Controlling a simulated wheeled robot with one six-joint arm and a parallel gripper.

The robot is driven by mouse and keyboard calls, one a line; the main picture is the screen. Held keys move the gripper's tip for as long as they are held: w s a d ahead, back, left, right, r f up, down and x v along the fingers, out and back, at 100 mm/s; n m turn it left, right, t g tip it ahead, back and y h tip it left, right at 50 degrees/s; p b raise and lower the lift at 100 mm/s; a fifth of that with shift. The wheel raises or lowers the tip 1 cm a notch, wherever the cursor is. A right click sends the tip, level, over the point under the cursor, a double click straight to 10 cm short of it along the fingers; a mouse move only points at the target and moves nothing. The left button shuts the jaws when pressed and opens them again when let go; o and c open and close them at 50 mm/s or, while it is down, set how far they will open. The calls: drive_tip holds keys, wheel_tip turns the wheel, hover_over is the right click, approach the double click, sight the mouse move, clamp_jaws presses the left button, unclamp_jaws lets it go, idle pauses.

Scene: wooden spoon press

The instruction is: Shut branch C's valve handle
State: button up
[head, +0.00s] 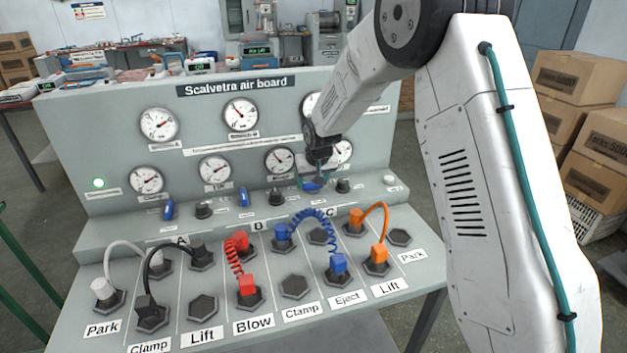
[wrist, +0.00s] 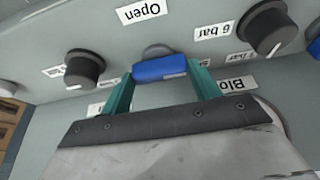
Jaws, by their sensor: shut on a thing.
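Branch C's valve handle is the small blue handle (head: 312,187) on the board's ledge, behind the letter C. In the wrist view the blue handle (wrist: 160,69) lies crosswise between my two teal fingers, below an "Open" label (wrist: 141,11). My gripper (head: 313,178) is shut on it; the fingers also show in the wrist view (wrist: 160,88). In the head view this handle lies sideways, while the blue handles of branch A (head: 168,210) and branch B (head: 244,197) stand lengthwise. My arm hides part of the board above it.
Black knobs (wrist: 85,68) and (wrist: 266,27) flank the handle closely. Several gauges (head: 241,115) sit on the upright panel. Colored hoses, such as the blue coiled hose (head: 311,216), rise from sockets in front. Cardboard boxes (head: 577,78) stand at right.

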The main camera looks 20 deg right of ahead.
sight(316, 197)
idle(0.3)
drive_tip(key=o, duration=1)
drive_tip(key=shift+r, duration=0.1)
drive_tip(key=v, duration=0.7)
drive_tip(key=shift+s+r, duration=0.2)
drive_tip(key=shift+r, duration=0.1)
